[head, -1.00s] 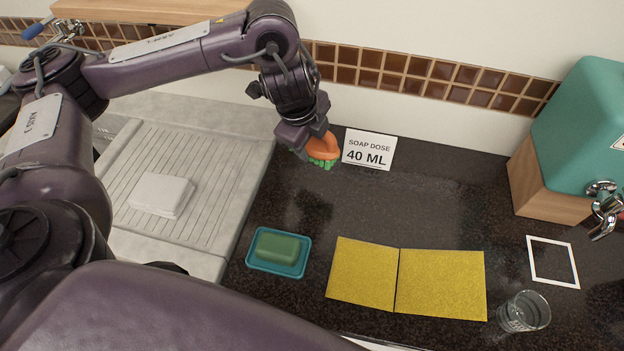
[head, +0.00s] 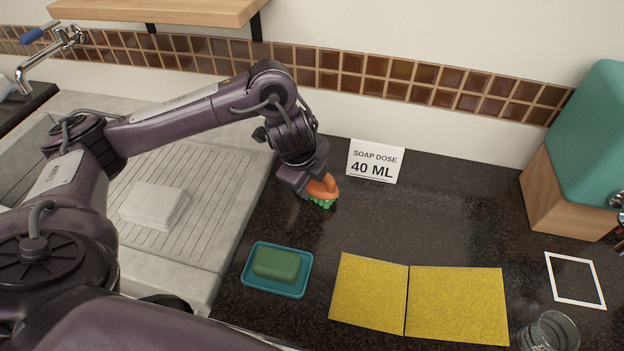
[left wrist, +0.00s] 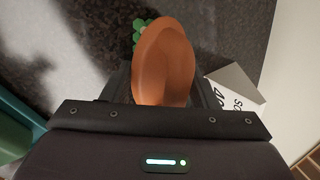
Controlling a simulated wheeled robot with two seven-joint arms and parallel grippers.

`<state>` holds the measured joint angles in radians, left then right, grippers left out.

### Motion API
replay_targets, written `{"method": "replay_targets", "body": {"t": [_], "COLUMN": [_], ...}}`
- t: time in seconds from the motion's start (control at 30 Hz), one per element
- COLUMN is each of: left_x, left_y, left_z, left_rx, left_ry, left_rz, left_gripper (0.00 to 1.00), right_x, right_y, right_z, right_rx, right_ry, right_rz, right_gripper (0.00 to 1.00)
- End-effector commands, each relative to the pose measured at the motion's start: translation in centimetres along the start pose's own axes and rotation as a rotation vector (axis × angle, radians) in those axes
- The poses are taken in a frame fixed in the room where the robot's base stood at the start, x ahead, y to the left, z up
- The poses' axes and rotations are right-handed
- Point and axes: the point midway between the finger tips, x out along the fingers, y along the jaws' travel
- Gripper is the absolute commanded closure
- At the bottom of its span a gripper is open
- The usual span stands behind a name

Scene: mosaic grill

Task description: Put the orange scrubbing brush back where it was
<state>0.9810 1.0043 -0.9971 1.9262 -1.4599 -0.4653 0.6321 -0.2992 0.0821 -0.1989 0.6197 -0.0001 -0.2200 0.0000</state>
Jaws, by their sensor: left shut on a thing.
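The scrubbing brush (head: 322,187) has an orange body and green bristles that point down. My left gripper (head: 308,186) is shut on its orange body. The brush is over the dark counter, just left of the soap dose card; I cannot tell whether the bristles touch the counter. In the left wrist view the orange body (left wrist: 163,65) fills the space between the fingers, with a bit of green bristle showing beyond it. My right gripper is not in view.
A "SOAP DOSE 40 ML" card (head: 375,161) stands near the wall. Green soap lies in a teal dish (head: 249,281). Two yellow cloths (head: 457,304), a white square outline (head: 576,300) and a glass (head: 548,333) are at right. A folded white cloth (head: 153,205) lies on the drainboard (head: 205,215).

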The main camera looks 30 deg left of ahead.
Motion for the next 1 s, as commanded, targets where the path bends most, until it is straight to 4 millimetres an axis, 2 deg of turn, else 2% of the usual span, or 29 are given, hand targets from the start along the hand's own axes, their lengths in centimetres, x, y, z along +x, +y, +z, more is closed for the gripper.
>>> {"method": "replay_targets", "body": {"t": [0.17, 0.2, 0.33, 0.67, 0.77, 1.0], "left_x": [0.3, 0.3, 0.2, -0.1, -1.3, -6.5], "left_y": [0.1, 0.1, 0.1, 0.0, -0.2, -0.3], "left_z": [0.0, 0.0, 0.0, 0.0, 0.0, 0.1], "left_rx": [0.000, 0.000, 0.000, 0.000, 0.002, 0.003], "left_ry": [0.000, 0.000, 0.000, 0.001, 0.000, -0.003], "left_rz": [0.000, 0.000, 0.001, 0.000, -0.002, -0.005], "left_gripper": [0.64, 0.42, 0.25, 0.24, 0.24, 0.24], "right_x": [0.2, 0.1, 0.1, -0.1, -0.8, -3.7], "right_y": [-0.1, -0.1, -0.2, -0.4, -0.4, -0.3], "right_z": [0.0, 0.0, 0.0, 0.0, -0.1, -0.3], "right_rx": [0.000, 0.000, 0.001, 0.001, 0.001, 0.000], "right_ry": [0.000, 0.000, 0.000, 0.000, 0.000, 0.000], "right_rz": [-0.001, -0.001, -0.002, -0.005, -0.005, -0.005], "right_gripper": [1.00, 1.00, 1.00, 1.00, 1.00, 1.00]}}
